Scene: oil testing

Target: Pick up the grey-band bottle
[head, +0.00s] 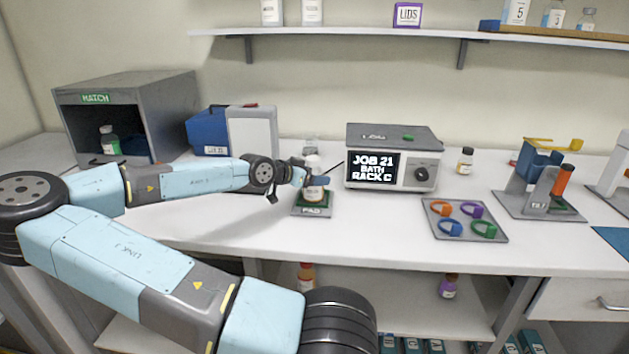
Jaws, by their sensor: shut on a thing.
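A small bottle (314,191) with a pale cap and a white label stands upright at the grey pad (311,211) marked "PAD". My gripper (312,180) reaches it from the left and is shut on it around its upper part. The fingers hide part of the bottle, and I cannot make out its band colour. Whether its base touches the pad or is slightly above it is unclear.
The bath unit (392,157) stands just right of the pad, and a white panel (252,133) stands behind my arm. A tray of coloured bands (464,219) lies to the right. Another bottle (465,161) stands behind it. A hatch box (125,112) holds a green-banded bottle (109,140).

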